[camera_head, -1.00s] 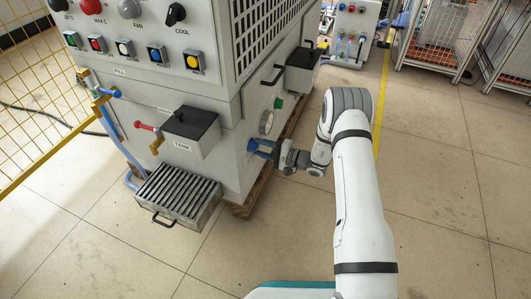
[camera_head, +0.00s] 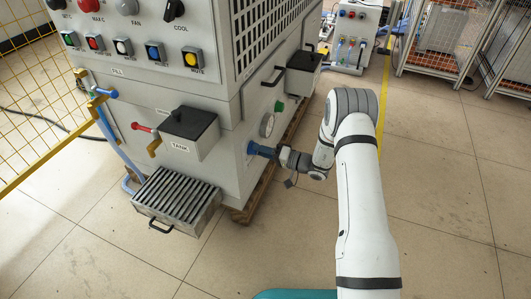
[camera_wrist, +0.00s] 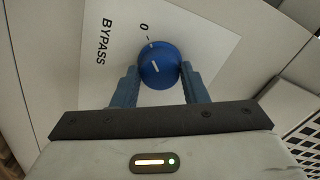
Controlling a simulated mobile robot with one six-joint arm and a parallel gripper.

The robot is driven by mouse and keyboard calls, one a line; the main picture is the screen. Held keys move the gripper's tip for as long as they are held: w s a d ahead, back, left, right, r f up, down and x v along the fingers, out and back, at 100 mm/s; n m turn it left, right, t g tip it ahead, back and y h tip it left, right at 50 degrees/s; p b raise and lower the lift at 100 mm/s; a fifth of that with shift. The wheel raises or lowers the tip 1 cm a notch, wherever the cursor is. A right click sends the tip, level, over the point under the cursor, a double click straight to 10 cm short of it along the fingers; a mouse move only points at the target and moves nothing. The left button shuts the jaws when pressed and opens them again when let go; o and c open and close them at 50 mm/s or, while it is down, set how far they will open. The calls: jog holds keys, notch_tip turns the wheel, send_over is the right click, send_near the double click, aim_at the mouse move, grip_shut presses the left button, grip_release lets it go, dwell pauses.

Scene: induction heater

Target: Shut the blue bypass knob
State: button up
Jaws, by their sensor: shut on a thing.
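The blue bypass knob (camera_wrist: 159,66) is round with a white pointer line. It sits on a white label plate (camera_wrist: 205,40) marked "BYPASS" and "0". In the wrist view the "0" mark is up and left of the knob, and the pointer line slants roughly toward it, but I cannot tell whether they line up exactly. My gripper (camera_wrist: 157,88) has its two blue fingers on either side of the knob, shut on it. In the head view my gripper (camera_head: 264,150) is at the lower side of the machine, and its fingers hide most of the knob.
The black-lidded tank box (camera_head: 189,124) and a slatted tray (camera_head: 176,199) stick out to the left. The floor (camera_head: 450,190) to the right is open.

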jog(key=shift+s+a, duration=0.15)
jog(key=shift+a, duration=0.05)
jog(key=o, duration=1)
jog(key=shift+d, duration=0.1)
jog(key=shift+p+v, duration=1.4)
jog(key=shift+v, duration=2.45)
jog(key=shift+r, duration=0.1)
